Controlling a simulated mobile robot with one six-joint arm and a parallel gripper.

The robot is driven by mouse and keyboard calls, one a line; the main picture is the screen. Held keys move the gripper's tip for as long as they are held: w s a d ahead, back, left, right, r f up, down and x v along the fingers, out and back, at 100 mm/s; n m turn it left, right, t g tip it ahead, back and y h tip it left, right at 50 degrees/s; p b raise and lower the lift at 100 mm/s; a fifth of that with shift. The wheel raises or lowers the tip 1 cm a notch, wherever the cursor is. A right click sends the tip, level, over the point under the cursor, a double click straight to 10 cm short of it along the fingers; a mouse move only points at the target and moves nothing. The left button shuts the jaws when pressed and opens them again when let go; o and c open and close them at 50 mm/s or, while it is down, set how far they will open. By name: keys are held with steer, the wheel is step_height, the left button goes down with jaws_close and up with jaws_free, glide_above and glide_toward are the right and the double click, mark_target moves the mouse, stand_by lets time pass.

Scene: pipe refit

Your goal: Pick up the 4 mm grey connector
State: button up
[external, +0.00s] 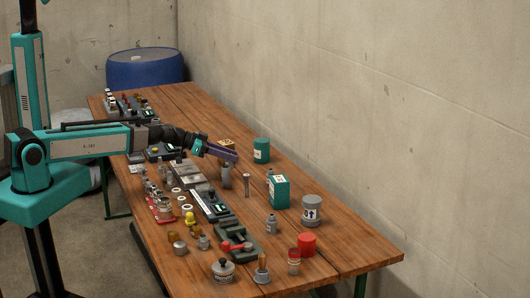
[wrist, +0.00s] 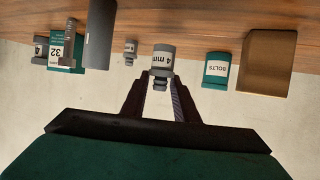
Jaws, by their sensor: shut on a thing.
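The grey connector (wrist: 162,60), with a white "4 mm" label, sits between the fingertips of my gripper (wrist: 160,90) in the wrist view. The fingers are shut on its narrower end. In the external view my gripper (external: 236,156) reaches level over the middle of the table, and I cannot make out the connector there. Whether the connector still touches the table is not clear.
A tall grey cylinder (external: 226,177) and an upright bolt (external: 246,185) stand close to my gripper. A green can (external: 262,150), green box (external: 279,192) and brown box (wrist: 267,62) are also near. Trays and small parts crowd the wooden table's (external: 340,240) left side.

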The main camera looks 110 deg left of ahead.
steer(key=shift+s+d, duration=0.55)
steer(key=shift+d, duration=0.2)
steer(key=shift+s+d+r+p, duration=0.25)
steer(key=shift+s+d+p, duration=0.3)
steer(key=shift+d+p, duration=0.1)
steer(key=shift+s+d+r+p, duration=0.2)
steer(key=shift+s+d+p, duration=0.3)
steer(key=shift+p, duration=0.1)
steer(key=p, duration=0.3)
steer(key=shift+s+d+r, duration=0.1)
steer(key=shift+d, duration=0.15)
steer(key=d+p, duration=0.1)
steer(key=p, duration=0.4)
steer(key=shift+s, duration=0.4)
steer(key=shift+s+d+p, duration=1.15)
steer(key=shift+d+p, duration=0.05)
steer(key=shift+p, duration=1.9)
steer(key=shift+w, duration=0.1)
